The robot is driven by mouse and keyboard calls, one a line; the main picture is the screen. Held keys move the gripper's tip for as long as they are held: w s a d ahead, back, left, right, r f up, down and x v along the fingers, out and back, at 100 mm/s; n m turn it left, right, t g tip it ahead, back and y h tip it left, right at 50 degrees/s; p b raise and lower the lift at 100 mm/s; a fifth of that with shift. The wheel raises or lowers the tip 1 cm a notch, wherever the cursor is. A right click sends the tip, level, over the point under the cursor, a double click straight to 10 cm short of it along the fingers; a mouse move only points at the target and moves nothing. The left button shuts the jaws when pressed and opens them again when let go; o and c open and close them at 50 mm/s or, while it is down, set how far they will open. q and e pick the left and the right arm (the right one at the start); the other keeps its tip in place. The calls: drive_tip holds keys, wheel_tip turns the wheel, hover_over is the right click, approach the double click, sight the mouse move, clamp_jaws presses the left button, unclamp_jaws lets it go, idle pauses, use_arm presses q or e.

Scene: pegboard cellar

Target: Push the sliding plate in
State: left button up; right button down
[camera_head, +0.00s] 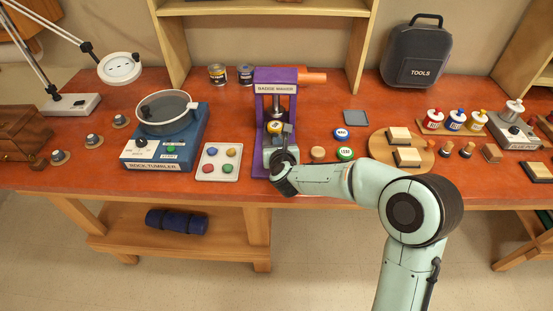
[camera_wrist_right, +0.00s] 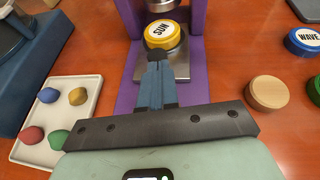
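The purple badge maker (camera_head: 276,80) stands on the red-brown bench. Its grey sliding plate (camera_wrist_right: 181,66) lies between the purple sides, with a round yellow SUN badge (camera_wrist_right: 162,34) on it. The badge also shows in the head view (camera_head: 275,127), under the press column. My right gripper (camera_wrist_right: 155,70) is at the near edge of the plate, its blue fingers together with nothing seen between them. The fingertips look close to or touching the plate edge; I cannot tell which. In the head view the wrist hides part of the plate's front. My left gripper is not in view.
Left of the press are a white tray of coloured pieces (camera_head: 219,174) and the blue rock tumbler (camera_head: 165,145). To the right lie a wooden disc (camera_head: 318,153), the WAVE badge (camera_head: 342,133), a green badge (camera_head: 345,153) and a round board with wooden blocks (camera_head: 425,158).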

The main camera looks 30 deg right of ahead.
sight(276, 128)
drive_tip(key=w, duration=0.1)
drive_tip(key=w+d, duration=0.1)
drive_tip(key=w, duration=0.1)
drive_tip(key=w+d, duration=0.1)
drive_tip(key=shift+w+d+r, duration=0.1)
drive_tip(key=shift+w+d, duration=0.1)
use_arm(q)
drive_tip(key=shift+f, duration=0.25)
use_arm(e)
drive_tip(key=shift+d+r, duration=0.1)
drive_tip(key=shift+r, duration=0.1)
